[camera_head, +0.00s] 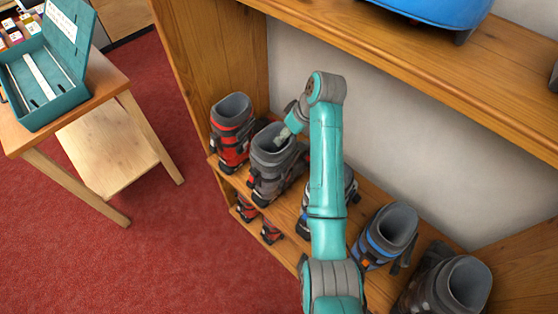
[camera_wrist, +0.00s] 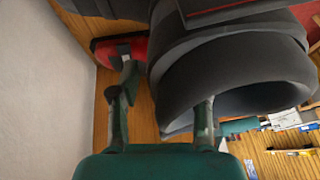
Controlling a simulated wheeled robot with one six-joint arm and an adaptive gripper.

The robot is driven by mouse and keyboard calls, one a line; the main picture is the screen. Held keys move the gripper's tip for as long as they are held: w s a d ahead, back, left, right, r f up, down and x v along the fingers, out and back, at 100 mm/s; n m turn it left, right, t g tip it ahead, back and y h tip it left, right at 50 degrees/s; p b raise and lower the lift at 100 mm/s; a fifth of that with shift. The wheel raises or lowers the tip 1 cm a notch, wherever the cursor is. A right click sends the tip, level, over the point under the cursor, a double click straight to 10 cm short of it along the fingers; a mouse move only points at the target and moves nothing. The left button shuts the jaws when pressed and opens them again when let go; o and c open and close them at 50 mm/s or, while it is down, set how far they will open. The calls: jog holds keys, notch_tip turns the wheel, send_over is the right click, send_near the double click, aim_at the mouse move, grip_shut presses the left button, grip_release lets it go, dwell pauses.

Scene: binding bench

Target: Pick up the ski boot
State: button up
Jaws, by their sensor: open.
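Several ski boots stand in a row on a wooden shelf in the head view. My gripper (camera_head: 284,133) is at the top of a grey boot with dark straps and some red (camera_head: 270,175), second from the left. In the wrist view my open gripper (camera_wrist: 164,92) has its fingers apart at the grey boot's cuff (camera_wrist: 225,60). One finger shows outside the cuff and the other in front of its opening. I cannot tell whether either finger touches it. A red and grey boot (camera_head: 232,130) stands to the left. My arm partly hides another boot (camera_head: 348,188) to the right.
A blue and grey boot (camera_head: 388,236) and a dark boot (camera_head: 455,284) stand farther right. An upper shelf (camera_head: 420,68) bears a blue object (camera_head: 440,10). Smaller red boots (camera_head: 271,231) sit below. A table (camera_head: 75,112) with an open teal box (camera_head: 48,82) stands left; red carpet lies between.

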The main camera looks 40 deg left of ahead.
grip_shut()
jog(key=shift+r, duration=0.1)
dwell(0.3)
